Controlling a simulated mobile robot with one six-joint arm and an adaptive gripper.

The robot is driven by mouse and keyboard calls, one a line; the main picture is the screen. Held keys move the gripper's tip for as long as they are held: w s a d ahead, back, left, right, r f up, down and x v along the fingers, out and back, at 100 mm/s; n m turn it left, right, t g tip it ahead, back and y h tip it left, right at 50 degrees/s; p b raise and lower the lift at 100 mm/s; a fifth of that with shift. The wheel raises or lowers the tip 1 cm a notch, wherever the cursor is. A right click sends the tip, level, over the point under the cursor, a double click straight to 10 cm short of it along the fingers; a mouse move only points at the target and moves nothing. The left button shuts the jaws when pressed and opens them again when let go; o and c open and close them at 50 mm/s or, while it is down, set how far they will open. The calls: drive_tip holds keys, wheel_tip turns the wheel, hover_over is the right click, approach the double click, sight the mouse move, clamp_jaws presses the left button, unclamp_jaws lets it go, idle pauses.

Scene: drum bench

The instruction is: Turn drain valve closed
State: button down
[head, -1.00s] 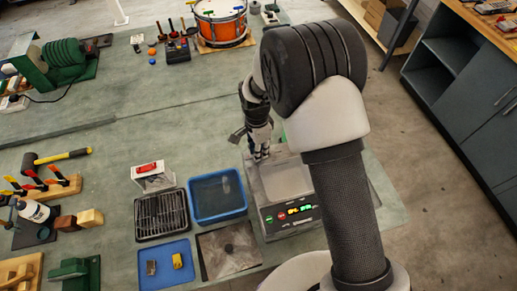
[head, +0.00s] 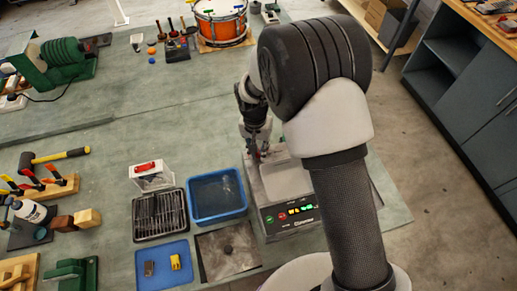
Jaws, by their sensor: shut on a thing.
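The grey machine (head: 291,221) with an open basin and a lit front panel stands at the right of the bench. My gripper (head: 260,156) points down at the back left corner of this machine. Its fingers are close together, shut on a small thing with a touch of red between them. This is at the place of the drain valve, which the fingers and my arm largely hide. I cannot make out the angle of the valve's handle.
A blue tub (head: 217,194) stands just left of the machine, with a black wire rack (head: 159,213) beside it. A dark square plate (head: 228,251) and a blue tray (head: 164,264) lie in front. An orange drum (head: 221,27) stands at the back.

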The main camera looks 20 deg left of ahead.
drive_tip(key=n, duration=0.4)
drive_tip(key=shift+n, duration=2.1)
drive_tip(key=c, duration=1.4)
unclamp_jaws()
drive_tip(key=shift+s+a+r, duration=0.1)
drive_tip(key=shift+r, duration=1.9)
drive_tip(key=shift+s+a+r, duration=0.1)
drive_tip(key=shift+r, duration=1.9)
drive_tip(key=shift+s+a+r, duration=0.1)
drive_tip(key=shift+r, duration=1.9)
